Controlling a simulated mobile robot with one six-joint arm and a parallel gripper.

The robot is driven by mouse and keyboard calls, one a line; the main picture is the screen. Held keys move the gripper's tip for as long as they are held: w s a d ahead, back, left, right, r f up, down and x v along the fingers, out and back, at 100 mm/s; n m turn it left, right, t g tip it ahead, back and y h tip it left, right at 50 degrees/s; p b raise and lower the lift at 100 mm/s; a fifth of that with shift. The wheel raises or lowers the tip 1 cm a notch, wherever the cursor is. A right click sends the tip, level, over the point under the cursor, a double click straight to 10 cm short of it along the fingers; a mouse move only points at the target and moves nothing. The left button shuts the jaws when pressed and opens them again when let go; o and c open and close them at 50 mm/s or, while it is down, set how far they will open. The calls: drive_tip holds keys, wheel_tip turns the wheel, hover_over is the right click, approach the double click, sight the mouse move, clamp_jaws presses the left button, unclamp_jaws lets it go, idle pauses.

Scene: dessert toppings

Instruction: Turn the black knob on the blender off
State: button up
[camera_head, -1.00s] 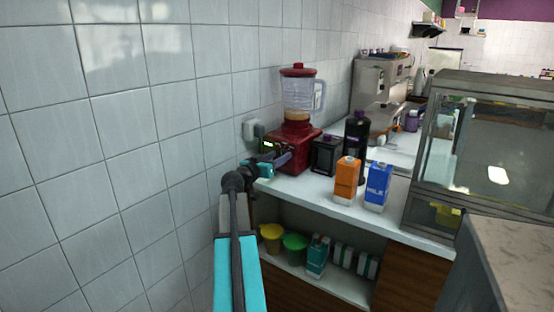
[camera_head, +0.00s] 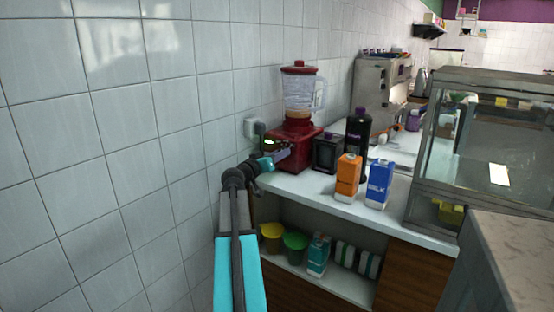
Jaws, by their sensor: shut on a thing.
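The blender has a red base (camera_head: 300,149) and a clear jar (camera_head: 300,97) with a red lid. It stands upright on the white counter near the tiled wall. My gripper (camera_head: 284,154) is at the front left of the red base, with its tips against or very close to the base's front. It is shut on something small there. The black knob itself is hidden behind my gripper, so its position cannot be seen. My arm reaches up from the bottom of the view and covers the counter's left end.
A dark box (camera_head: 327,154), a black bottle (camera_head: 357,140), an orange carton (camera_head: 347,178) and a blue milk carton (camera_head: 378,184) stand right of the blender. A glass display case (camera_head: 425,152) is further right. The tiled wall (camera_head: 130,160) bounds the left.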

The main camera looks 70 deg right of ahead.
drive_tip(key=n, duration=0.2)
drive_tip(key=n+b, duration=0.1)
drive_tip(key=n, duration=0.2)
drive_tip(key=shift+w+d, duration=0.1)
drive_tip(key=shift+w, duration=0.1)
drive_tip(key=shift+n, duration=0.4)
drive_tip(key=o, duration=1)
drive_tip(key=shift+f, duration=0.15)
drive_tip(key=shift+o, duration=0.2)
drive_tip(key=shift+a, duration=0.45)
drive_tip(key=v, duration=1.3)
